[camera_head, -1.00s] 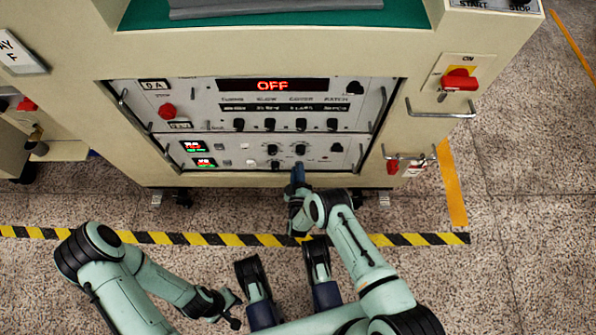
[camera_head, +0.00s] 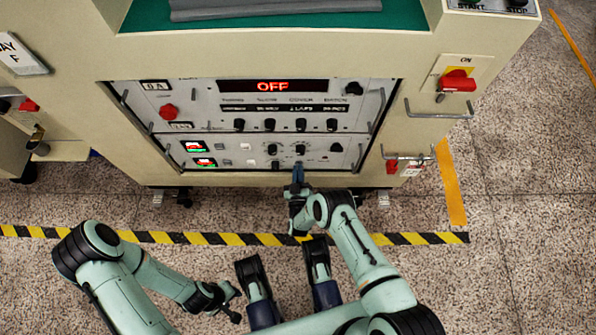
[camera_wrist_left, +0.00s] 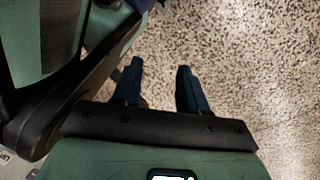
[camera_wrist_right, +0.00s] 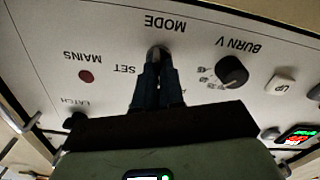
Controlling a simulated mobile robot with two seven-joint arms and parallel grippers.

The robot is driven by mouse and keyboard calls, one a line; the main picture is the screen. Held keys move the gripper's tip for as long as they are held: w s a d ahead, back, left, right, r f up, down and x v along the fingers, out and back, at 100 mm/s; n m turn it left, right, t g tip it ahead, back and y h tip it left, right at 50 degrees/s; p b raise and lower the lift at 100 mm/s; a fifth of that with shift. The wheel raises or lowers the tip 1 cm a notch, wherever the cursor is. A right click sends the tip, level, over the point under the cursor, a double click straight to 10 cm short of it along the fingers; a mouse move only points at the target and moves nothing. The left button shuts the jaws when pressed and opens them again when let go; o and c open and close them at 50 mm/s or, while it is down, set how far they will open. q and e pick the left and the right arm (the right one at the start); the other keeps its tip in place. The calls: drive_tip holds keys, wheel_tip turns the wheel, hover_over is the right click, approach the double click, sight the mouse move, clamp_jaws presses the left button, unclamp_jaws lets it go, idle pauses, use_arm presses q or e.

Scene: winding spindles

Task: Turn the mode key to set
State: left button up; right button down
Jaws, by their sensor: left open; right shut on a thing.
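The mode key (camera_wrist_right: 158,49) is a small dark piece on the light panel, beneath the upside-down MODE label in the right wrist view. My right gripper (camera_wrist_right: 156,58) is shut on it, and its fingers hide most of the key. The SET label (camera_wrist_right: 124,69) is just left of the fingers there; another label right of them is mostly covered. In the head view my right gripper (camera_head: 298,168) reaches the panel's lower edge. My left gripper (camera_head: 234,303) is open and empty, low over the floor; its spread fingers show in the left wrist view (camera_wrist_left: 161,72).
The BURN V knob (camera_wrist_right: 232,71) and a red MAINS lamp (camera_wrist_right: 86,76) flank the key. The display (camera_head: 272,86) reads OFF. Metal handles (camera_head: 440,113) stick out at the cabinet's right. Open floor lies in front, crossed by striped tape (camera_head: 180,238).

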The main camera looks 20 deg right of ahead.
use_arm(q)
drive_tip(key=shift+w+d+r+t+p, duration=0.1)
drive_tip(key=shift+w+r+t+p, duration=0.25)
drive_tip(key=shift+w, duration=0.35)
use_arm(e)
drive_tip(key=shift+d+m, duration=0.2)
drive_tip(key=shift+m, duration=3)
drive_tip(key=shift+d+m, duration=0.2)
drive_tip(key=shift+m, duration=3)
drive_tip(key=c, duration=1.2)
unclamp_jaws()
drive_tip(key=shift+c, duration=0.2)
drive_tip(key=shift+f, duration=0.1)
